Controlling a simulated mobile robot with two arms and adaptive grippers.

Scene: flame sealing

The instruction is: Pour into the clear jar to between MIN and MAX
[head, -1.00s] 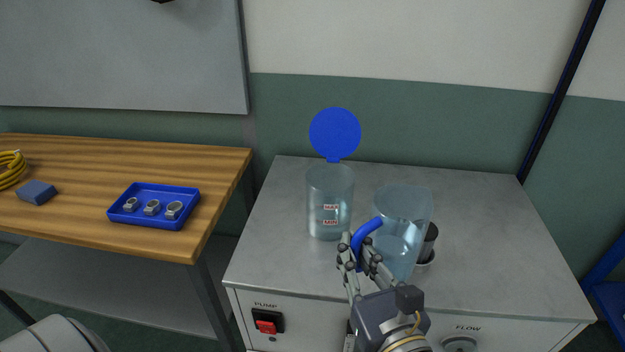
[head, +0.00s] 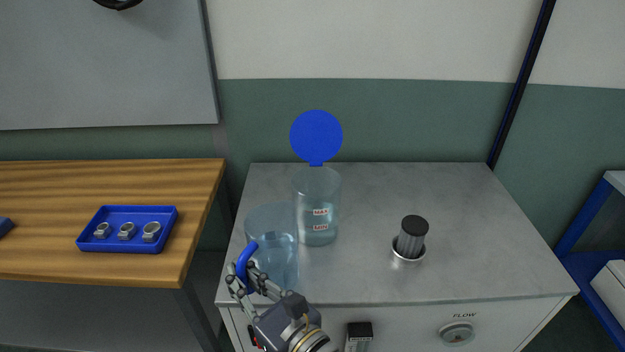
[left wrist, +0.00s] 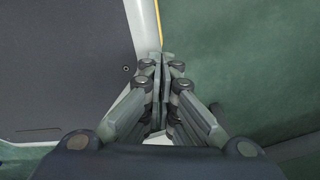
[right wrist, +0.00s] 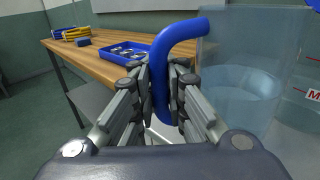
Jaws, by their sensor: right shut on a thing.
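The clear jar (head: 304,193) stands upright on the grey cabinet top, its round blue lid (head: 316,137) swung open behind it. Red MAX and MIN labels mark its front; it holds some water, but I cannot tell its exact level against the marks. My right gripper (head: 246,275) is shut on the blue handle (right wrist: 162,85) of a clear pitcher (head: 279,246). The pitcher looks upright, in front and left of the jar, overlapping it in the head view. Water shows inside the pitcher (right wrist: 245,88). My left gripper (left wrist: 160,62) is shut and empty, away from these things.
A black-capped cylinder (head: 412,235) stands in a metal ring on the cabinet's right half. The cabinet top (head: 455,230) around it is clear. A FLOW knob (head: 457,332) is on the front. A wooden table (head: 40,260) at left holds a blue tray (head: 125,248) with metal parts.

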